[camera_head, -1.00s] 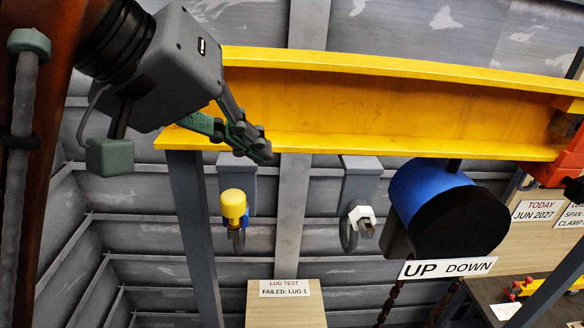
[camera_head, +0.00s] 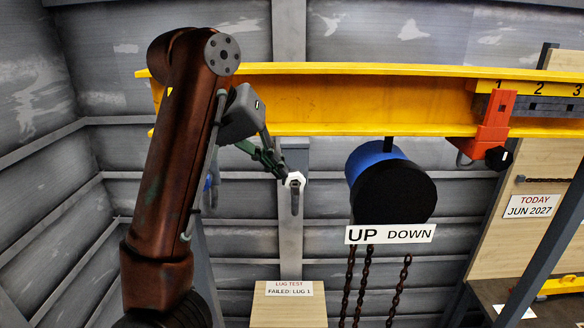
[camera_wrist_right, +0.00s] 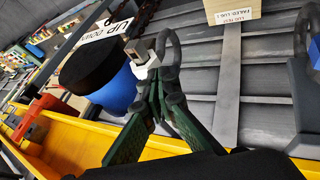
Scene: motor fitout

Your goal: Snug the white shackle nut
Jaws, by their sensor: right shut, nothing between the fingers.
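The white shackle nut (camera_head: 294,179) sits at a grey shackle (camera_head: 295,202) hanging below the yellow beam. My right gripper (camera_head: 280,171) is at its left side, green fingers pointing at it. In the right wrist view the white nut (camera_wrist_right: 146,69) lies just beyond the tips of my right gripper (camera_wrist_right: 160,90), with the shackle (camera_wrist_right: 171,50) beside it. The fingers come together at the tips with nothing between them. I cannot tell whether they touch the nut. My left gripper is not in view.
The yellow beam (camera_head: 330,104) runs above the nut. A blue and black hoist (camera_head: 395,188) with hanging chains (camera_head: 366,275) and an UP DOWN sign (camera_head: 390,234) is close on the right. An orange clamp (camera_head: 494,118) is farther right. A LUG TEST board (camera_head: 289,305) stands below.

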